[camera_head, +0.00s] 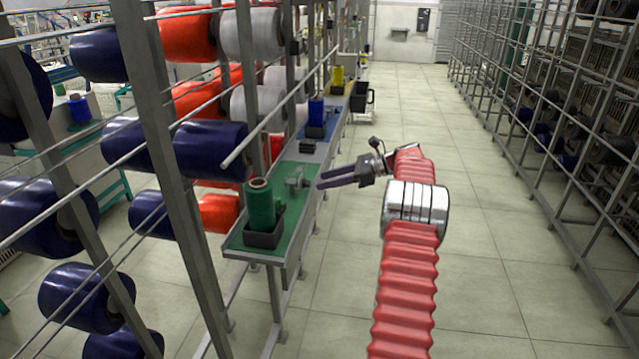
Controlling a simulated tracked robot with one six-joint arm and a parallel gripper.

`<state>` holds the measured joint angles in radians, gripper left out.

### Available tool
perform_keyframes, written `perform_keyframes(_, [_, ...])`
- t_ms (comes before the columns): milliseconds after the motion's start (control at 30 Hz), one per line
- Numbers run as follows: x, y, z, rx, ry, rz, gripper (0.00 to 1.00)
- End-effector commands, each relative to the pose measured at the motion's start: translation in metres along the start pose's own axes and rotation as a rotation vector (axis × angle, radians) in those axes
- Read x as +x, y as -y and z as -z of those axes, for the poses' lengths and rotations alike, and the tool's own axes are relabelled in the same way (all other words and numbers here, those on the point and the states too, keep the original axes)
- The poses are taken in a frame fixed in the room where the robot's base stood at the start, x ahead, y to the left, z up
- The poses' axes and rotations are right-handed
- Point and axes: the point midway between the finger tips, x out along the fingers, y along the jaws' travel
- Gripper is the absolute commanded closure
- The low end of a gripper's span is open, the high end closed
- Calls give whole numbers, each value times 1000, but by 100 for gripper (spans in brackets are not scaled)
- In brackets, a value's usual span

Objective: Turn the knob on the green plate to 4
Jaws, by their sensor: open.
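The green plate (240,240) lies at the near end of a long narrow shelf, left of centre. A small grey metal knob (295,182) stands on its far right part; its setting and any numbers are too small to read. A green bobbin (260,205) stands upright in a dark holder (264,236) on the same plate. My gripper (318,181) is open and empty. It points left, with its dark fingertips close to the right of the knob; I cannot tell whether they touch it.
Farther along the shelf are a blue plate with a blue bobbin (316,110) and a yellow bobbin (337,76). A rack with large red, white and blue spools (210,150) stands at left. A grey rack stands at right (560,140). The tiled aisle (480,200) is clear.

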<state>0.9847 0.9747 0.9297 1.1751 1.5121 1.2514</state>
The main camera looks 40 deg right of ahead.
Motion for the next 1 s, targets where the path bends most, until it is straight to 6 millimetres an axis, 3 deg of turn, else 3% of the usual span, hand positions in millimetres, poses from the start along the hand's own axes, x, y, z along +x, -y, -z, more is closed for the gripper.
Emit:
perform_keyframes(500, [-86, 0, 1, 0, -1, 0, 58])
perform_keyframes(700, [-97, 0, 2, 1, -2, -1, 58])
perform_keyframes(1000, [-97, -1, 2, 1, -2, -1, 58])
